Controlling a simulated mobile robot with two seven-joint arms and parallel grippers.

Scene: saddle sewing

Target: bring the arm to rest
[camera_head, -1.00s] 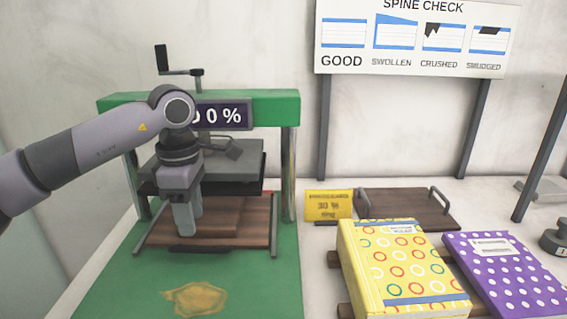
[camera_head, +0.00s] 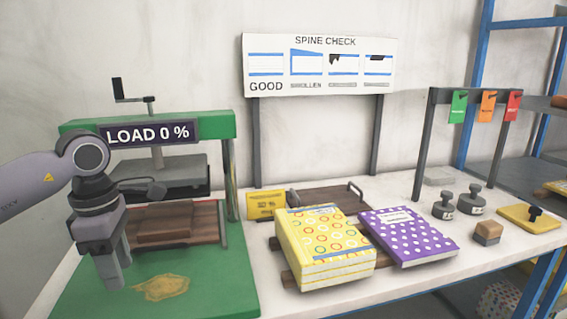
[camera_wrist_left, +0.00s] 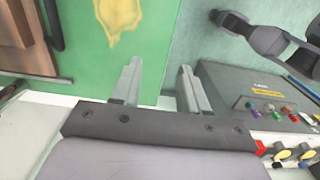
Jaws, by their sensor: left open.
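My left gripper (camera_head: 112,272) hangs fingers-down over the green base of the press, near its front left. In the left wrist view its two fingers (camera_wrist_left: 158,88) are apart with nothing between them. My left arm comes in from the left and covers part of the press (camera_head: 228,190). My right gripper does not show in the head view. In the left wrist view a dark arm-like part (camera_wrist_left: 262,35) shows at the upper right; I cannot tell what it is.
The press display reads LOAD 0 %. Brown boards (camera_head: 172,222) lie in the press. A yellow book (camera_head: 325,240) and a purple book (camera_head: 408,232) lie on the bench, with weights (camera_head: 444,206) further right. A control box with coloured buttons (camera_wrist_left: 268,105) is near my left gripper.

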